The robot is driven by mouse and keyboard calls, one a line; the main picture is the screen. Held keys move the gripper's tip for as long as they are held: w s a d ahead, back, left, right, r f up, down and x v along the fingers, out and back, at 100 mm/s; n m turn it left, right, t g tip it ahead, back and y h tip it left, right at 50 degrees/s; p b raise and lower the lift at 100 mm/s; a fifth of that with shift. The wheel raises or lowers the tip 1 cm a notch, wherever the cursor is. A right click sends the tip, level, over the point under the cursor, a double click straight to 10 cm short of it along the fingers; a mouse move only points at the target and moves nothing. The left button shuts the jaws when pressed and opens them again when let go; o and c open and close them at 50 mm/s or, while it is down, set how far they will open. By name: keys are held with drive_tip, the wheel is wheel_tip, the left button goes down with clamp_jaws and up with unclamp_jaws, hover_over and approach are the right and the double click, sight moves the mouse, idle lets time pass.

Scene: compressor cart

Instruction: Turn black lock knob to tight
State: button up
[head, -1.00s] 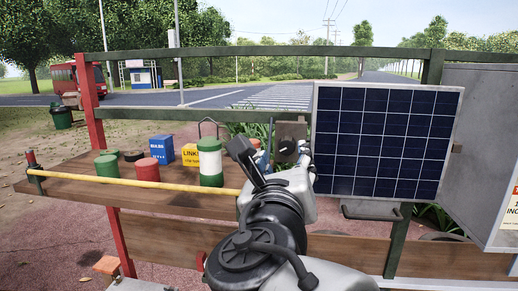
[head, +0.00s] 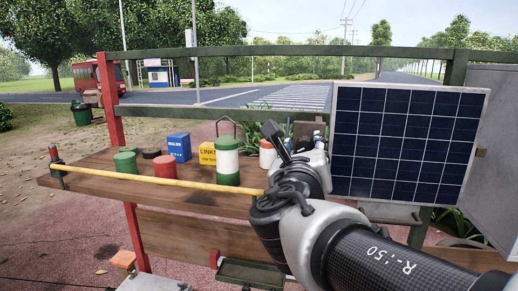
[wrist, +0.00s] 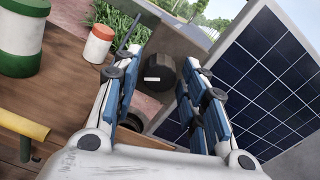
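The black lock knob (wrist: 160,73) shows in the wrist view, with a short white mark on its face. The mark lies about level in that picture. The knob sits on a grey-brown plate. My gripper (wrist: 163,64) is open, with its blue-padded fingers on the left and right of the knob in the picture. I cannot tell whether the fingertips reach the knob's depth; no contact is clear. In the head view my wrist and gripper cover the knob, beside the solar panel (head: 405,140).
The solar panel stands close on the right. A white bottle with an orange cap (wrist: 98,44) and a green-white can (head: 227,161) stand on the wooden shelf (head: 95,183) to the left. A yellow bar (head: 160,181) runs along the shelf's front. A wire handle (wrist: 128,34) rises near the left finger.

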drive_tip(key=c, duration=0.7)
drive_tip(key=shift+c, duration=0.2)
